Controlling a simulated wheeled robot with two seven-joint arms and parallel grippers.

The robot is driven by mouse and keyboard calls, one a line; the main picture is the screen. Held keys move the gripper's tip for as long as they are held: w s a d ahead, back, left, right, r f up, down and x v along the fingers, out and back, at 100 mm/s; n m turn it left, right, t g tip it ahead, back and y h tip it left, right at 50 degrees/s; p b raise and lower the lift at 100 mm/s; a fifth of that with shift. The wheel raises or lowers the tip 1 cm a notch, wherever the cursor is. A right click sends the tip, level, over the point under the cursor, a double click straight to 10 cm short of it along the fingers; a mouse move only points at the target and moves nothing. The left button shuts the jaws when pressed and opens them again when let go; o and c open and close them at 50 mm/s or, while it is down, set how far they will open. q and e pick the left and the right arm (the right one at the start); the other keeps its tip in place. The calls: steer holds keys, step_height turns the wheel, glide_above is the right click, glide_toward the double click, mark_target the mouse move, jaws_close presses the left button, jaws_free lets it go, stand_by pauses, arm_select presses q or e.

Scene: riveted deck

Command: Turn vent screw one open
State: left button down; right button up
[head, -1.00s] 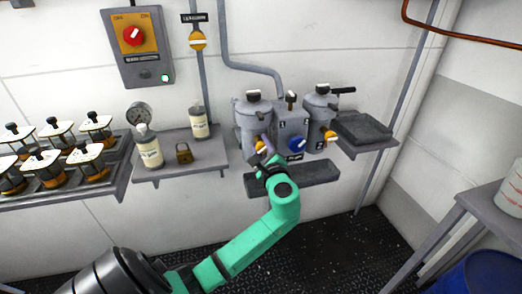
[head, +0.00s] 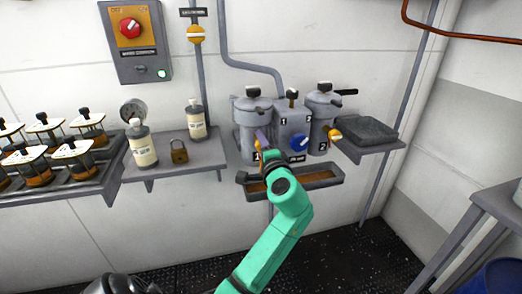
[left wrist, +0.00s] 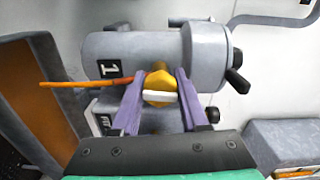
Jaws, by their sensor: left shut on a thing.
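Vent screw one is a yellow-orange knob (left wrist: 160,80) with a white bar (left wrist: 158,97), on the grey canister marked 1 (left wrist: 135,52). The same canister (head: 253,112) stands at the left of the twin filter unit in the head view. My left gripper (left wrist: 161,88) has its purple fingers on both sides of the knob and is shut on it. In the head view the gripper (head: 263,140) hides most of the knob. A thin orange stream (left wrist: 75,84) runs from the screw towards the tray below (head: 325,183), which holds orange-brown liquid. My right gripper is out of view.
Canister 2 (head: 321,105) with its yellow screw (head: 335,134) and a blue knob (head: 299,143) sit right of the hand. A grey shelf (head: 375,149) is right.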

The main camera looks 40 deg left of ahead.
arm_select(q)
steer(key=shift+f+n, duration=0.2)
steer(key=shift+n, duration=0.2)
steer(key=shift+r+b, duration=0.1)
steer(key=shift+b, duration=0.25)
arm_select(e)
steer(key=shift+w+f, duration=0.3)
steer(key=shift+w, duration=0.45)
arm_select(q)
steer(key=shift+c, duration=2.1)
jaws_free()
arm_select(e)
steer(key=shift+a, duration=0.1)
arm_select(q)
steer(key=shift+r, duration=0.1)
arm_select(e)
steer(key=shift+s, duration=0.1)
